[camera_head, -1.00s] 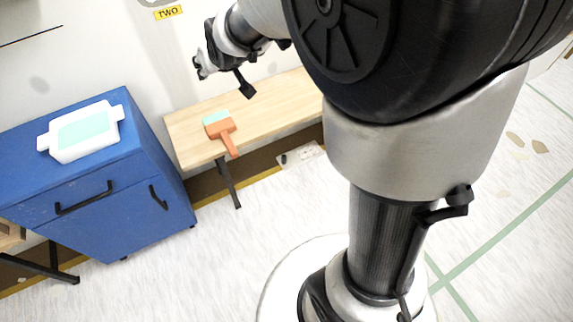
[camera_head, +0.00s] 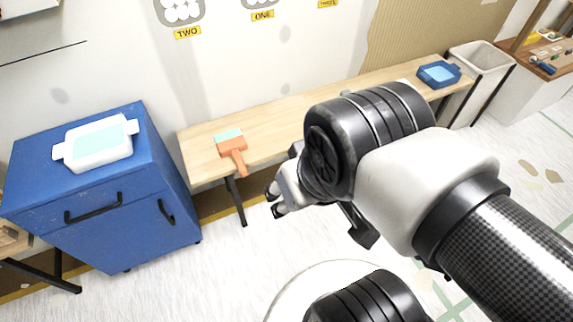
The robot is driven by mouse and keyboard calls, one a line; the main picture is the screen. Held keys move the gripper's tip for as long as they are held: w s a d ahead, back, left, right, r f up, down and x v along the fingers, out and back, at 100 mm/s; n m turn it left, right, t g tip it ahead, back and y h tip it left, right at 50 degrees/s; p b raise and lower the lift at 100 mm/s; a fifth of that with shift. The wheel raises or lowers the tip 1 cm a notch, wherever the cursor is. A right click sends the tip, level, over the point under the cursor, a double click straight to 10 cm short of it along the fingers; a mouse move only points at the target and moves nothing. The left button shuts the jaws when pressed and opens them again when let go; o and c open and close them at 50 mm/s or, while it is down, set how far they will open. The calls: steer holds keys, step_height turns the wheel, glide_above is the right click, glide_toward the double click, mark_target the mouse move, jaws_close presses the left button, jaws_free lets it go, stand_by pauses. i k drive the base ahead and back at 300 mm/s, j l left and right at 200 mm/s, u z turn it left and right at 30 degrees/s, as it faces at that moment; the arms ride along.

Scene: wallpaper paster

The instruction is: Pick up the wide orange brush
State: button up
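The wide orange brush (camera_head: 232,147) lies on the left end of the wooden bench, its pale teal bristle edge toward the wall and its orange handle pointing to the front edge. My gripper (camera_head: 273,202) is in the middle of the view, in front of the bench and to the right of the brush, apart from it. Its dark fingertips point left. They are small and partly hidden by the wrist, and I see nothing held between them. Whether the fingers are open is hard to make out.
A blue cabinet (camera_head: 100,205) stands left of the bench (camera_head: 275,125), with a white tray (camera_head: 98,144) of teal liquid on top. A blue tray (camera_head: 438,74) sits at the bench's right end, beside a white bin (camera_head: 480,62). The bench's middle is largely clear.

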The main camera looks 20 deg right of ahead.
mark_target(232, 142)
steer(key=i, duration=0.9)
